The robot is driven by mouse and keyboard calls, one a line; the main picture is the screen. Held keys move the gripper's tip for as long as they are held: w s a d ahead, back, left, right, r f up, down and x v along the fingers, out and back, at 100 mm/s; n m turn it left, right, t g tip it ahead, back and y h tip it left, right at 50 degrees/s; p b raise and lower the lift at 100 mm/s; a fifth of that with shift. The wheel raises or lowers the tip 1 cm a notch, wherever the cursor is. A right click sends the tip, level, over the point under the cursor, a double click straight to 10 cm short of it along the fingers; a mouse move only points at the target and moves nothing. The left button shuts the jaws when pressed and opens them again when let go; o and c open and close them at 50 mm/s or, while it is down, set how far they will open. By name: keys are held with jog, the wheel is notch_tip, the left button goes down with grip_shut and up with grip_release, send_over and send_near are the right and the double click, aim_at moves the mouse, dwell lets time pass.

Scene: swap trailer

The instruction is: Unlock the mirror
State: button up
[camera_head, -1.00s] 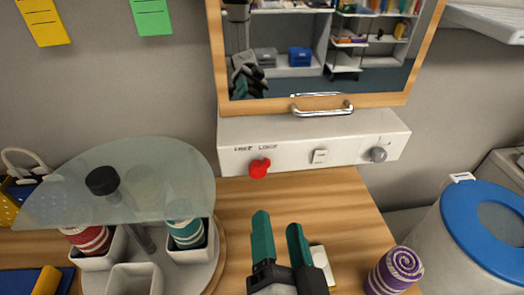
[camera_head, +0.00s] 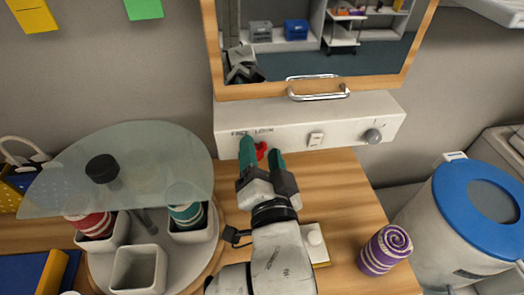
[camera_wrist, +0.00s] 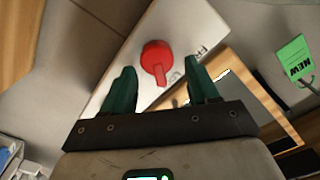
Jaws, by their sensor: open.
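The mirror (camera_head: 305,62) has a wooden frame and a metal handle (camera_head: 318,88) at its lower edge. It stands on a white panel box (camera_head: 292,135) with printing that looks like "FREE" and "LOCK" on the left. A red knob (camera_head: 261,150) sits below that printing; in the wrist view the red knob (camera_wrist: 157,58) shows a round cap with a short pointer. My gripper (camera_head: 261,153) is open, its green fingers on either side of the knob. In the wrist view my gripper (camera_wrist: 162,82) has clear gaps beside the knob, and no contact shows.
The panel also carries a white switch (camera_head: 315,140) and a grey knob (camera_head: 373,136). A glass-topped round stand (camera_head: 125,165) with cups is at left. A purple spiral roll (camera_head: 384,250) and a blue-lidded bin (camera_head: 490,205) are at right.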

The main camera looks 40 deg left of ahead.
jog(key=c, duration=1)
jog(key=n, duration=0.3)
jog(key=shift+a+r+p, duration=0.1)
jog(key=shift+r+p, duration=0.1)
jog(key=shift+p, duration=0.1)
jog(key=n, duration=0.3)
jog(key=n+p, duration=0.1)
jog(key=n, duration=0.2)
jog(key=s+a+n+p, duration=0.1)
jog(key=n, duration=0.2)
jog(key=shift+s, duration=0.1)
jog(key=shift+s+a+f+n+p, duration=0.1)
jog(key=shift+n+p, duration=0.15)
jog(key=shift+n, duration=0.7)
jog(key=shift+s+a+f+n+p, duration=0.1)
jog(key=shift+n+p, duration=0.15)
jog(key=shift+n, duration=0.7)
